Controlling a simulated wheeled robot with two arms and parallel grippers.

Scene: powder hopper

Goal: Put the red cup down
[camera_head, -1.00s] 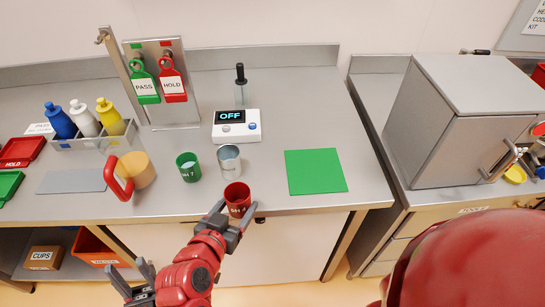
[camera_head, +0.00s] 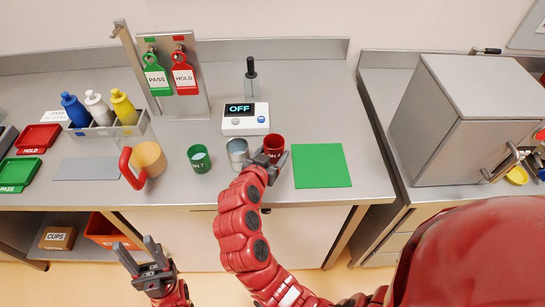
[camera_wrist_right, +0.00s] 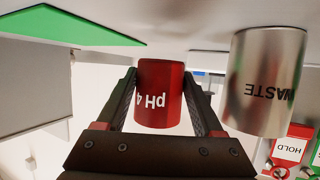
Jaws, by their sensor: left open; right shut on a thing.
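The red cup (camera_head: 274,146), marked pH 4, is between the fingers of my right gripper (camera_head: 268,161), which is shut on it. It also shows in the right wrist view (camera_wrist_right: 160,92), upside down in that picture, between both fingers (camera_wrist_right: 163,105). In the head view the cup is just right of the metal waste cup (camera_head: 237,150) and left of the green mat (camera_head: 321,168). I cannot tell whether its base touches the counter. My left gripper (camera_head: 139,261) is open and empty, low in front of the counter.
A green cup (camera_head: 199,158) stands left of the metal cup. A device reading OFF (camera_head: 246,118) stands behind them. A yellow-orange round container with a red handle (camera_head: 148,158) is further left. The metal cup (camera_wrist_right: 264,80) stands close beside the gripper. The green mat is bare.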

